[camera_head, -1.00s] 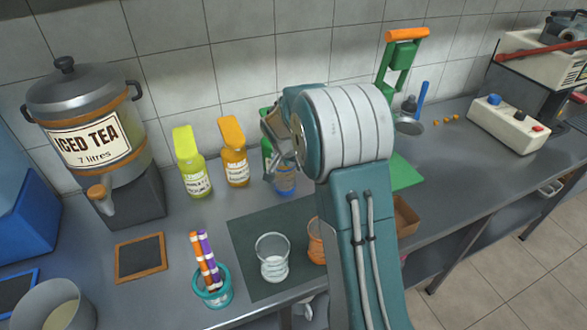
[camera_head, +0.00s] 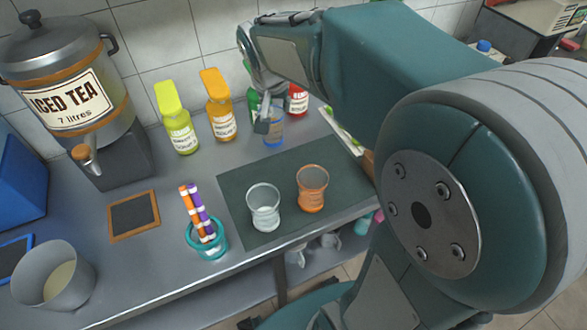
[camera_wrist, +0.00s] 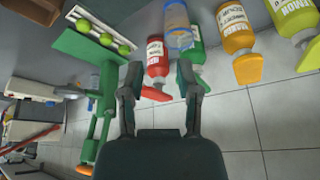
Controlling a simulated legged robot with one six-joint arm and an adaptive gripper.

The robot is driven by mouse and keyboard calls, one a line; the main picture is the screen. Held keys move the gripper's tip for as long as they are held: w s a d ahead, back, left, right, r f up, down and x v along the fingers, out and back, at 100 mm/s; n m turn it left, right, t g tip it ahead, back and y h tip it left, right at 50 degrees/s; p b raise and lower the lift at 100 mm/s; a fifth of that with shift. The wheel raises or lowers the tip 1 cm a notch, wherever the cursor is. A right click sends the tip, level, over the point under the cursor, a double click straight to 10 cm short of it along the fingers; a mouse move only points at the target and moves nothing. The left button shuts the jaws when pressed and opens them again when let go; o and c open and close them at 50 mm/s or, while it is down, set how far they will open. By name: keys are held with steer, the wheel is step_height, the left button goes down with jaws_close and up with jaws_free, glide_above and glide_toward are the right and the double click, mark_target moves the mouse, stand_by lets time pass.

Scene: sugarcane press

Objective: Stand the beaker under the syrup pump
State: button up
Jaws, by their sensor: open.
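A blue-tinted beaker (camera_head: 273,136) stands upright on the counter, in front of the green syrup bottle (camera_head: 254,104). It also shows at the top of the wrist view (camera_wrist: 178,28), overlapping the green bottle (camera_wrist: 197,52). My gripper (camera_head: 262,118) is at the beaker's upper left in the head view and partly covers it. In the wrist view my gripper (camera_wrist: 158,78) is open, its fingers apart with nothing between their tips; the beaker lies beyond them. Red (camera_head: 297,100), orange (camera_head: 219,106) and lime-yellow (camera_head: 176,120) pump bottles stand in the row.
A clear beaker (camera_head: 264,210) and an orange beaker (camera_head: 312,190) stand on the dark mat (camera_head: 290,162). A teal cup of striped straws (camera_head: 207,245), small board (camera_head: 133,215), grey pot (camera_head: 52,275) and iced tea urn (camera_head: 70,85) are left. A green stand (camera_wrist: 85,50) shows in the wrist view.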

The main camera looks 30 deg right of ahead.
steer(key=s+a+n+y, duration=0.1)
steer(key=s+a+n, duration=0.1)
steer(key=s, duration=0.8)
steer(key=s+a+n+t+y, duration=0.1)
steer(key=s+a+n, duration=0.2)
steer(key=s, duration=0.6)
steer(key=shift+s+r+n+t, duration=0.3)
steer(key=shift+s+r+n, duration=0.1)
steer(key=shift+n, duration=0.3)
